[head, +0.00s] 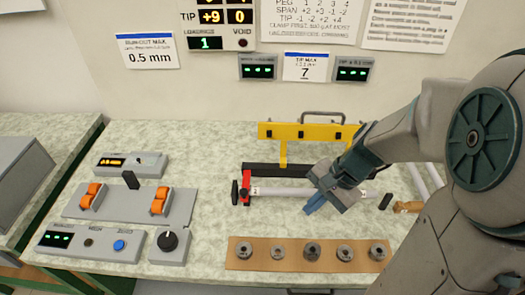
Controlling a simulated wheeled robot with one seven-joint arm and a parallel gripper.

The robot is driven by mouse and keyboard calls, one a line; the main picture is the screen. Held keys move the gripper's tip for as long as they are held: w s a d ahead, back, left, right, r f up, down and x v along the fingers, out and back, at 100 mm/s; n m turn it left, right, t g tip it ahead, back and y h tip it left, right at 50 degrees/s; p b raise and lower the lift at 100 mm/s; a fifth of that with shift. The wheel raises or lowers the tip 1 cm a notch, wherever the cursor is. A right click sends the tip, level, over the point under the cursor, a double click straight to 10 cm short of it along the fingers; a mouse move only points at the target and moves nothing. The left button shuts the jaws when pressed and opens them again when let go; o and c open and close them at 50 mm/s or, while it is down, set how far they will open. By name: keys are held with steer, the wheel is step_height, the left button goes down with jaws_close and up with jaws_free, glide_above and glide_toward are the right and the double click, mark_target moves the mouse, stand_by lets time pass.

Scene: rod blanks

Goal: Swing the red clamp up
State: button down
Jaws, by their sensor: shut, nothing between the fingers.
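The red clamp (246,186) stands at the left end of the black fixture bar (262,170), with a black knob beside it. A pale rod (285,191) extends right from the clamp toward my gripper. My gripper (311,208) is shut and empty, with its blue fingertips pointing down and left near the rod, to the right of the red clamp. My gripper and wrist hide part of the rod and fixture. I cannot tell whether the fingertips touch the rod.
A yellow rail (270,131) stands behind the fixture. A brown strip (240,262) with several metal collars lies in front. A grey panel with orange switches (125,204), a black dial (167,240) and a box with a blue button (119,245) are at left.

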mark_target(247, 196)
steer(key=w+a+f+m+t+y+b, duration=0.1)
steer(key=w+f+m+t+y, duration=0.1)
steer(key=w+m+y, duration=0.4)
steer(key=shift+w+f+m, duration=0.45)
steer(key=shift+f+m, duration=0.4)
steer(key=shift+m, duration=0.35)
steer(key=shift+a, duration=0.15)
steer(key=b+x, duration=0.1)
steer(key=x, duration=0.8)
steer(key=shift+a+f, duration=0.1)
steer(key=shift+a, duration=0.3)
steer(key=shift+s+a+r+p, duration=0.1)
steer(key=shift+a+r+p, duration=0.15)
steer(key=shift+a+r, duration=0.5)
steer(key=shift+s+a+r+p, duration=0.15)
steer(key=shift+a+r+p, duration=0.1)
steer(key=shift+a+r, duration=0.5)
steer(key=shift+p, duration=0.3)
steer(key=shift+w+r+p, duration=0.15)
steer(key=shift+r+p, duration=0.05)
steer(key=shift+p, duration=0.35)
